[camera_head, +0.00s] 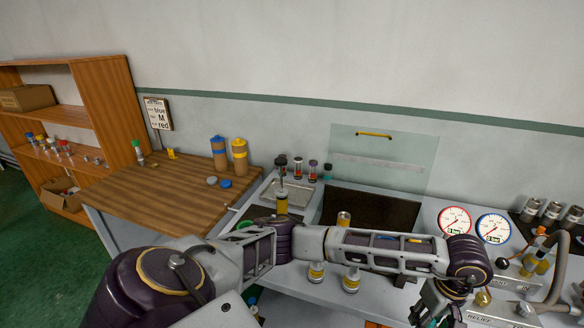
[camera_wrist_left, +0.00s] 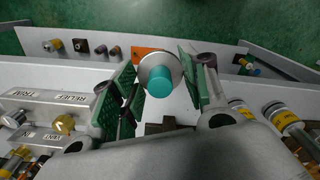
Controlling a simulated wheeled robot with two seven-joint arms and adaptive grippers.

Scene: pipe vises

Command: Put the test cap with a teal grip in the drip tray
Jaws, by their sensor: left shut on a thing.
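The test cap with a teal grip (camera_wrist_left: 160,82) is between the green-padded fingers of my left gripper (camera_wrist_left: 163,92) in the left wrist view. Its teal end faces the camera, with a grey round flange behind it. In the head view my left gripper (camera_head: 436,302) is low at the right, in front of the bench's front edge; the cap cannot be made out there. My right gripper is not in view.
A dark basin (camera_head: 372,207) with a clear shield (camera_head: 385,160) is mid-bench. Small capped fittings (camera_head: 298,167) stand behind the tray. Gauges (camera_head: 454,221) and pipe fittings (camera_head: 536,262) crowd the right. A wooden table (camera_head: 165,195) is at left.

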